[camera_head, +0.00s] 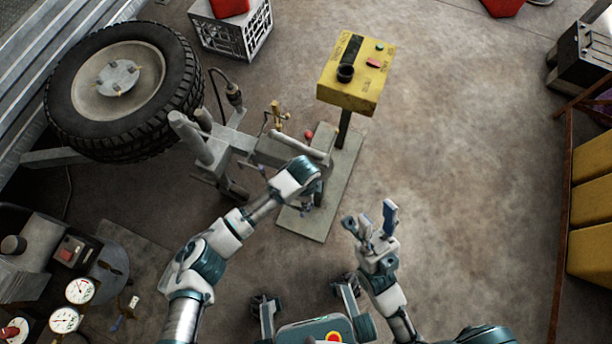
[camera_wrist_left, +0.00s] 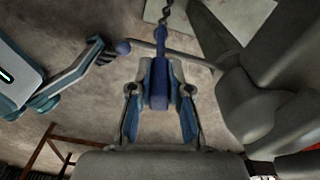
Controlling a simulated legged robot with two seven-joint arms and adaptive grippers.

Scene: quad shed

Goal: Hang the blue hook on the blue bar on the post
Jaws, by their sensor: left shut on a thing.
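My left gripper (camera_wrist_left: 160,112) is shut on a blue piece (camera_wrist_left: 160,75), which looks like the blue hook's body; a dark twisted part (camera_wrist_left: 165,14) extends beyond it. A grey bar (camera_wrist_left: 185,57) with a blue rounded tip (camera_wrist_left: 122,47) passes close to the held piece; I cannot tell if they touch. In the head view my left wrist hides most of its gripper and the hook. The post (camera_head: 343,130) stands on a grey base plate and carries a yellow box. My right gripper (camera_head: 372,222) is open, with its fingers spread, to the right of the plate.
The yellow box (camera_head: 350,85) tops the post. A grey hitch frame (camera_head: 225,145) and a large tyre (camera_head: 120,85) are at the left. A white crate (camera_head: 232,35) is behind. Gauges (camera_head: 80,290) lie lower left. The floor to the right is clear up to yellow panels (camera_head: 590,200).

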